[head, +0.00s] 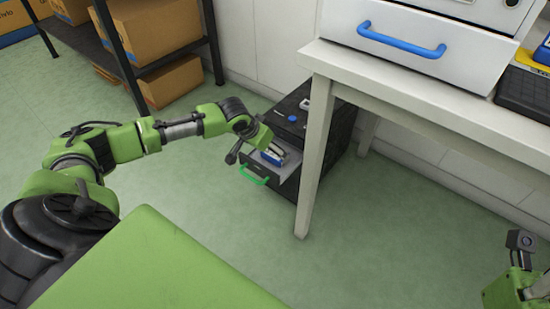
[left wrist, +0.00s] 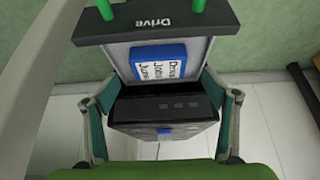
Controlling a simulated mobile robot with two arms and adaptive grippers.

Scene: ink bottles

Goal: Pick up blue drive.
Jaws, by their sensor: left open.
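The blue drive (left wrist: 158,62), a blue block with a white printed label, lies in an open drawer (left wrist: 118,55) marked "Drive". In the head view the blue drive (head: 273,157) shows in the drawer with the green handle (head: 254,176), low in a dark cabinet (head: 318,125). My left gripper (head: 250,150) is over the left side of this drawer. In the left wrist view its fingers (left wrist: 163,92) are spread wide and empty, with the drive seen beyond and between them. Part of my right arm (head: 520,270) shows at the lower right; its jaws cannot be made out.
A white table (head: 400,85) overhangs the cabinet, its leg (head: 313,160) close right of the drawer. A small blue item (head: 292,118) and a white item (head: 305,104) lie on the cabinet top. A shelf with cardboard boxes (head: 160,30) stands back left. The floor in front is clear.

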